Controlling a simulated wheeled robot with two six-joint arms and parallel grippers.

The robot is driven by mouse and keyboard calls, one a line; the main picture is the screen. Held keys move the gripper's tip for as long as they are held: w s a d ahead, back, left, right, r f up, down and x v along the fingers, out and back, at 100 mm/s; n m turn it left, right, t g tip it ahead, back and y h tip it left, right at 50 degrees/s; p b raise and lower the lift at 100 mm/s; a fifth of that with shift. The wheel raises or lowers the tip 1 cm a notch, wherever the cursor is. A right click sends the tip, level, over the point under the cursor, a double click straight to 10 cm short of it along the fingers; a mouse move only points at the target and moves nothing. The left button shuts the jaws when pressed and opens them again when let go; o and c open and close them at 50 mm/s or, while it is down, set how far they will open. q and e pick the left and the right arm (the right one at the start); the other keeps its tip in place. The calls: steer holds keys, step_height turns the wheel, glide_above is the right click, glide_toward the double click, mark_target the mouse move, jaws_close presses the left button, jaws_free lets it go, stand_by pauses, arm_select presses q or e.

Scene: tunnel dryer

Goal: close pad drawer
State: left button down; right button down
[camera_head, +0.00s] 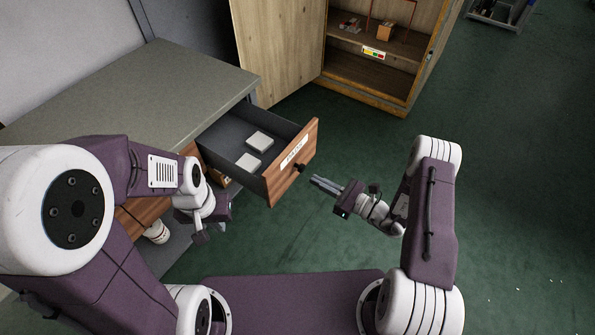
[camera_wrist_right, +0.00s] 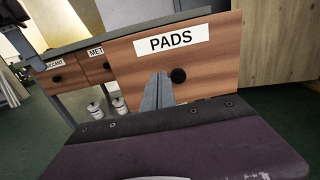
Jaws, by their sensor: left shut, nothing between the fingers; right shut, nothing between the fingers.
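The pad drawer (camera_head: 290,162) is pulled out from the grey-topped bench, with two pale pads (camera_head: 254,150) lying inside. Its wooden front carries a white label reading PADS (camera_wrist_right: 172,39) and a dark round knob (camera_wrist_right: 178,76). My right gripper (camera_head: 315,181) is shut and empty, just in front of the drawer front, pointing at it. In the right wrist view its fingertips (camera_wrist_right: 157,84) overlap the front beside the knob; I cannot tell whether they touch. My left gripper (camera_head: 202,236) is shut and empty, low beside the bench, left of the drawer.
The bench top (camera_head: 130,100) is bare. Other labelled drawers (camera_wrist_right: 65,77) sit to the left in the right wrist view, with white containers (camera_wrist_right: 95,110) below. An open wooden cabinet (camera_head: 375,75) stands behind, its door near the drawer.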

mark_target(289, 166)
arm_select(q)
steer(key=shift+f+b, duration=0.35)
steer(key=shift+f, duration=0.05)
arm_select(e)
steer(key=x, duration=0.8)
